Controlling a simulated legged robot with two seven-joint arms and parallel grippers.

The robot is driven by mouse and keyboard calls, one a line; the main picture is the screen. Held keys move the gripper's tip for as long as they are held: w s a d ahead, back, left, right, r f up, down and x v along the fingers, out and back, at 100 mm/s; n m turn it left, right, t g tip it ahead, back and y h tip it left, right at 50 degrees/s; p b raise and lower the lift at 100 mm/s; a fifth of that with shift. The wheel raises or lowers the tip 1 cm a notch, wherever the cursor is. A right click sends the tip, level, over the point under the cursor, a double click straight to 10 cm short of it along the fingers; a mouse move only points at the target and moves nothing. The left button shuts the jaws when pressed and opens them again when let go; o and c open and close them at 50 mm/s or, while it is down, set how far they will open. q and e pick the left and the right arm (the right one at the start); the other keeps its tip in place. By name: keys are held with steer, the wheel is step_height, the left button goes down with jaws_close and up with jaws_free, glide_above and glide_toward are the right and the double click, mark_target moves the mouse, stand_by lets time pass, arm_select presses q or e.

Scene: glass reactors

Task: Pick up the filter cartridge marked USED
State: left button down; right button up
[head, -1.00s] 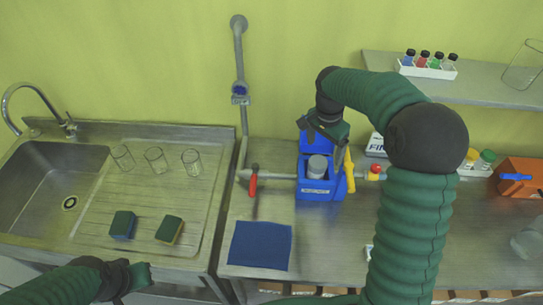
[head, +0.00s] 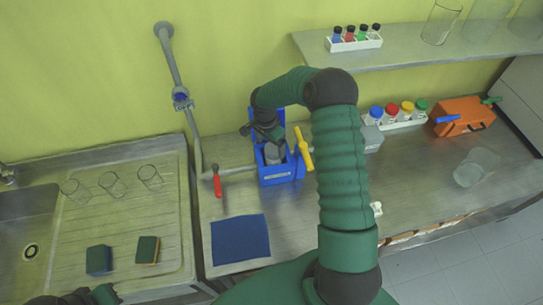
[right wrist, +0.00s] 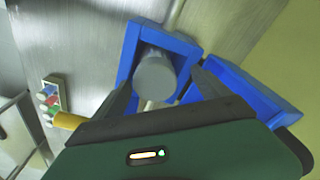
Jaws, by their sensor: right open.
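The filter cartridge (head: 272,155) is a grey cylinder standing in an open blue housing (head: 276,181) on the steel counter. I cannot read a USED mark on it. My right gripper (head: 268,138) is open just above the cartridge in the head view. In the right wrist view the cartridge's round grey top (right wrist: 155,78) lies between the open fingers (right wrist: 161,72), and I see no grip on it. The blue housing (right wrist: 125,62) surrounds it there. My left gripper (head: 88,296) is at the bottom left edge, mostly cut off.
A red-handled valve (head: 217,184) on the pipe is left of the housing, and a yellow handle (head: 303,148) is at its right. A blue cloth (head: 240,240) lies in front. Capped bottles (head: 392,112) and an orange case (head: 462,117) stand to the right.

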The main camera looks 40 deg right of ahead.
mark_target(274, 147)
steer(key=shift+s+f, duration=0.25)
steer(key=shift+f, duration=0.2)
steer(key=shift+s+f, duration=0.2)
steer(key=shift+f, duration=0.25)
steer(key=shift+s+d+f, duration=0.1)
steer(key=shift+d+f, duration=0.1)
steer(key=shift+d, duration=0.15)
steer(key=shift+d+f, duration=0.1)
steer(key=shift+d, duration=0.05)
steer(key=shift+c, duration=0.5)
steer(key=shift+w+d+f, duration=0.15)
steer(key=shift+w+d, duration=0.05)
steer(key=shift+w, duration=0.05)
steer(key=c, duration=0.5)
steer(key=shift+s+a+r, duration=0.1)
steer(key=shift+a+r, duration=0.15)
steer(key=shift+a, duration=0.2)
steer(key=c, duration=0.9)
jaws_close()
